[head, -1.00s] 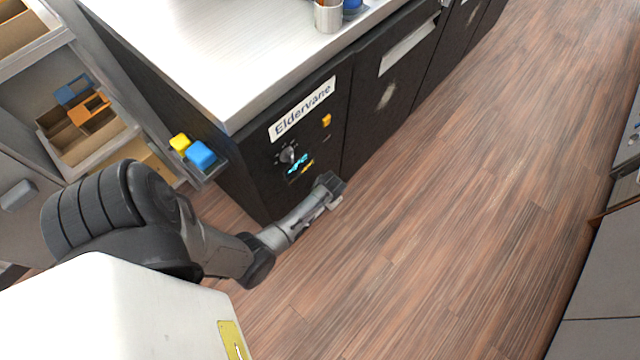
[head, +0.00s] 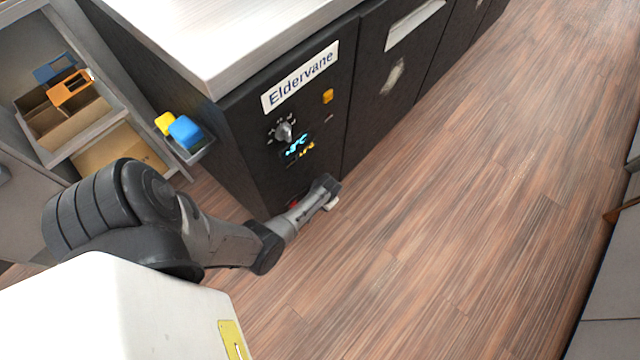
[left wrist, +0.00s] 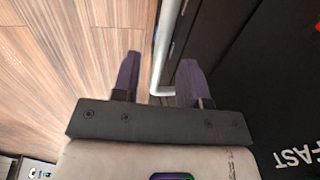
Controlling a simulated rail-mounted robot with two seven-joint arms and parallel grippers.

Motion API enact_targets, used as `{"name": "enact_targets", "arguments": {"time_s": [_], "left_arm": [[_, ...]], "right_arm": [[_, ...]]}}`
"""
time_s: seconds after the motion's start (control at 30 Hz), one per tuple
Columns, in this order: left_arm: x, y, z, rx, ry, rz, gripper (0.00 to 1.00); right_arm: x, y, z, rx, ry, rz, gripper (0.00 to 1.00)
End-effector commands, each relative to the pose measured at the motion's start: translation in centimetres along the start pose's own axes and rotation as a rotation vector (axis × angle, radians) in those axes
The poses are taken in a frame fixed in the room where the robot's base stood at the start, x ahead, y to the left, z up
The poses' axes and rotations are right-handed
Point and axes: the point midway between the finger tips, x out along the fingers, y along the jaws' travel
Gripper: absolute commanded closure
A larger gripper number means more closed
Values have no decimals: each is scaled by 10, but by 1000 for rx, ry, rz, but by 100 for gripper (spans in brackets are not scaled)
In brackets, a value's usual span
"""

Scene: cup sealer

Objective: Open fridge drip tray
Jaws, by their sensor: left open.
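The black fridge unit (head: 300,130) under the white counter bears an "Eldervane" label, a knob and a small lit display. My left arm comes in from the left, and its gripper (head: 331,198) is low in front of the fridge's lower front. In the left wrist view my left gripper (left wrist: 160,72) is open, with two dark fingers apart. A silver bar handle (left wrist: 166,45) runs between and just beyond the fingertips, next to a dark front. I cannot tell whether the fingers touch it. The drip tray itself cannot be made out in the head view. My right gripper is not in view.
A small holder with a yellow block (head: 165,123) and a blue block (head: 185,132) hangs on the fridge's left side. An open drawer with a divided organizer (head: 65,105) is at the left. The wood floor (head: 460,190) in front is clear.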

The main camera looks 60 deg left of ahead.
Motion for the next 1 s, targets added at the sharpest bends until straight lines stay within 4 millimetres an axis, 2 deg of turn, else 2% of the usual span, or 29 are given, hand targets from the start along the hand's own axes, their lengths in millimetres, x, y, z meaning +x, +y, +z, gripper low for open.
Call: {"name": "enact_targets", "arguments": {"time_s": [0.03, 0.2, 0.57, 1.0], "left_arm": [[6, 0, 0, 0, 0, 0, 60], [13, 0, 0, 0, 0, -1, 60], [14, -1, 0, -1, 0, 0, 60], [14, 0, 0, -1, 0, 0, 100]], "right_arm": [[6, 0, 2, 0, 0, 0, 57], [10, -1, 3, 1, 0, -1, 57], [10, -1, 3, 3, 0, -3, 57], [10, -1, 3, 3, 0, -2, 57]]}}
